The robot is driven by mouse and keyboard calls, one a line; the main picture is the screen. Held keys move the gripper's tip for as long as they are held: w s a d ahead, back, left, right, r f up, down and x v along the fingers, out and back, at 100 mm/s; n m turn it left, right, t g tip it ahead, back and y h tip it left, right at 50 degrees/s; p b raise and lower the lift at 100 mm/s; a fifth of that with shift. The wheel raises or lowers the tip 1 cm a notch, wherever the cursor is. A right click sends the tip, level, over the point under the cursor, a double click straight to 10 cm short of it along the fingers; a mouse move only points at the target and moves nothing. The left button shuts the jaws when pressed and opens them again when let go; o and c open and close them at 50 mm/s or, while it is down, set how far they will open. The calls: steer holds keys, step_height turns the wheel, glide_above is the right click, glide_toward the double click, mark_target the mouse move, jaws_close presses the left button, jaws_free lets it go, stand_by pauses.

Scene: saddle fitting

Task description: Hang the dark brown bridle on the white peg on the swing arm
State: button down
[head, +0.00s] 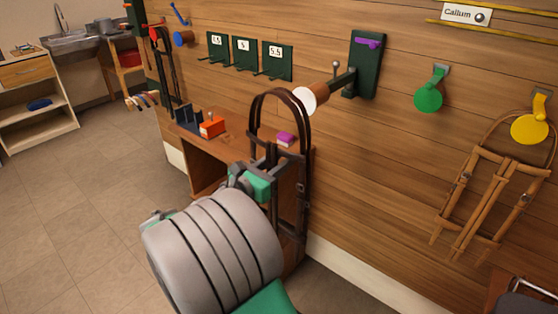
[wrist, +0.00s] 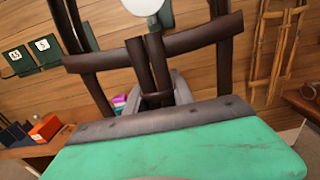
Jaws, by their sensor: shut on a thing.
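The dark brown bridle (head: 304,152) hangs upright from my gripper (head: 268,165), its crown loop uppermost. In the wrist view, my gripper (wrist: 165,97) is shut on its middle straps, below a cross strap (wrist: 188,40). The white peg (head: 306,101) is a round white end on a brown stub at the end of the dark swing arm (head: 342,82). In the head view, the loop's right side meets the peg's left edge; I cannot tell whether the loop is around it. The peg's white face also shows at the top of the wrist view (wrist: 143,5).
The swing arm joins a dark green wall bracket (head: 365,62). A wooden bench (head: 240,148) below carries an orange box (head: 212,127) and a purple item (head: 285,139). On the wall at right are a green peg (head: 428,97) and a yellow peg (head: 530,128) with a tan bridle (head: 484,195).

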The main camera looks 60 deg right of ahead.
steer(key=shift+d+r+p, duration=0.25)
steer(key=shift+d+p, duration=0.25)
steer(key=shift+p, duration=1.2)
steer(key=p, duration=0.2)
steer(key=d+p, duration=0.1)
steer(key=p, duration=0.1)
steer(key=shift+s+f, duration=0.15)
steer(key=shift+s, duration=0.05)
steer(key=s+d+f+b, duration=0.1)
steer(key=d+f+b, duration=0.1)
steer(key=d, duration=0.9)
steer(key=shift+s+f, duration=0.15)
steer(key=shift+s, duration=0.2)
steer(key=c, duration=1)
jaws_free()
steer(key=shift+f, duration=0.1)
